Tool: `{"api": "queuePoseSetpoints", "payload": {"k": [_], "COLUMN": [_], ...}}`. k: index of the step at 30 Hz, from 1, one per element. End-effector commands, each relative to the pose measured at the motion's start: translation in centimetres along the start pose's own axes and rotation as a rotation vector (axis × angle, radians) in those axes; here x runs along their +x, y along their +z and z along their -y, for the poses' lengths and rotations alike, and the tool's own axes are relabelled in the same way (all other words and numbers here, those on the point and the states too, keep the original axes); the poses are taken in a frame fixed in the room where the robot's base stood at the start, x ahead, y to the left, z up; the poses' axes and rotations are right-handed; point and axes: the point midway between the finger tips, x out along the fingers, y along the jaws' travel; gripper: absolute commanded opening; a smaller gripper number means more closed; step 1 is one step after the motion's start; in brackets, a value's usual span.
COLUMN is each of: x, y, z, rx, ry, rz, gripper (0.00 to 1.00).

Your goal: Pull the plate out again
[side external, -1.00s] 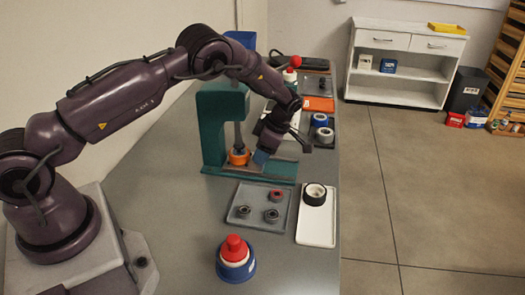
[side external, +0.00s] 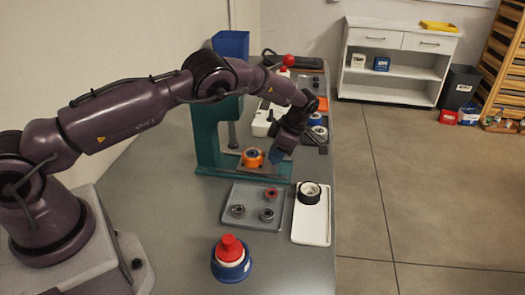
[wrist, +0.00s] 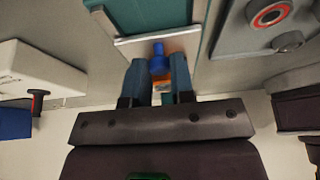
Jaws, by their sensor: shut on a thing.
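A teal press (side external: 206,140) stands on the table with its post above its base. An orange ring (side external: 252,158) with a blue centre rides on the plate, in front of the post and out from under it. My gripper (side external: 276,156) is at the plate's outer end, at the right of the press. In the wrist view my two blue fingers (wrist: 158,78) close on the plate's end, with a blue knob (wrist: 158,60) and a bit of orange between them. A pale metal bar (wrist: 130,42) lies just beyond the fingertips. The plate itself is mostly hidden.
A grey tray (side external: 233,226) with several small parts and a white tray (side external: 312,228) with a black ring (side external: 309,192) lie in front of the press. A blue-based red and white stack (side external: 231,260) stands nearer. The table's right edge is close to my gripper.

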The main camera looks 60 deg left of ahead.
Motion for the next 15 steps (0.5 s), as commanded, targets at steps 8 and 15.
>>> {"api": "queuePoseSetpoints", "payload": {"k": [8, 15], "x": [-0.7, -0.7], "y": [1.6, 1.6], "z": [-0.1, -0.1], "rx": [-0.001, -0.001], "ry": [0.006, 0.005], "rz": [0.002, 0.002], "gripper": [0.0, 0.0]}}
